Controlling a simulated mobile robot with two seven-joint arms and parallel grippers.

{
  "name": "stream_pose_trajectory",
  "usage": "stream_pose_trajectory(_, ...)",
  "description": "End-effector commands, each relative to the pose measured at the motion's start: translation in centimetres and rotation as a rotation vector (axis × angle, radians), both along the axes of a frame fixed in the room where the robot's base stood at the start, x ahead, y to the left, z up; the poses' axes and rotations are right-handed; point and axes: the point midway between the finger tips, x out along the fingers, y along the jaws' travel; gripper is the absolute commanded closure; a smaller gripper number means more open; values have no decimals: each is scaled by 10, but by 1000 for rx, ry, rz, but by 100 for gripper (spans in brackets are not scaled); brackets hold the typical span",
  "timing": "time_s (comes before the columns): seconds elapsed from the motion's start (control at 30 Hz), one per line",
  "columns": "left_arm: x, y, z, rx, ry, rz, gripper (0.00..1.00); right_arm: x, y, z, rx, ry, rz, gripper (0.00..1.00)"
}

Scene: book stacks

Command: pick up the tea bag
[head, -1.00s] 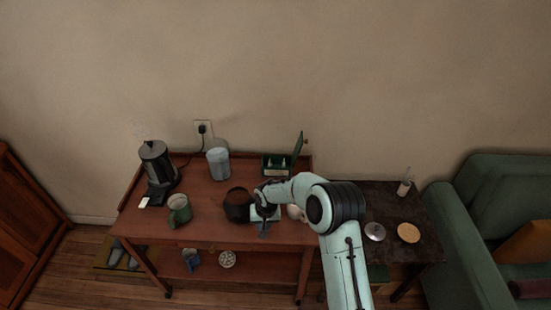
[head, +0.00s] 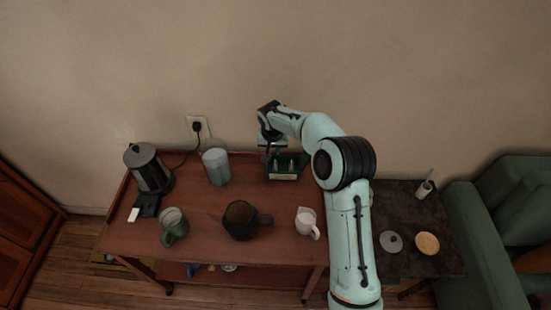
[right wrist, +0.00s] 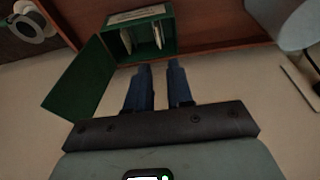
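The tea bags are small pale packets standing in an open green box at the back of the cart. One tea bag (right wrist: 157,36) shows in the right wrist view, with another pale one beside it. The green box (head: 284,177) also shows in the right wrist view (right wrist: 168,25), with its lid swung open to the left there. My right gripper (right wrist: 159,68) is open and empty, with a narrow gap between its dark blue fingers. It points at the box opening, a little short of the tea bags. In the head view my wrist partly covers the box. My left gripper is not in view.
On the cart (head: 190,215) stand a kettle (head: 149,168), a grey canister (head: 216,167), a green mug (head: 174,227), a dark pot (head: 240,219) and a white jug (head: 306,222). A dark side table (head: 405,214) adjoins on the right. The wall is close behind the box.

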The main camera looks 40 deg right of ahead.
Motion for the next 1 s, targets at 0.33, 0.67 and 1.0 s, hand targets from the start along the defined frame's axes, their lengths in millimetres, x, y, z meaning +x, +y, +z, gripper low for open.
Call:
stream_pose_trajectory(0.33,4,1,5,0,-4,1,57,10,-9,-51,1,3,0,79)
stream_pose_trajectory(0.67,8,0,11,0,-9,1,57,17,-15,-82,1,1,-1,79)
stream_pose_trajectory(1.0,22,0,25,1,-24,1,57,24,-25,-124,1,-1,-1,79)
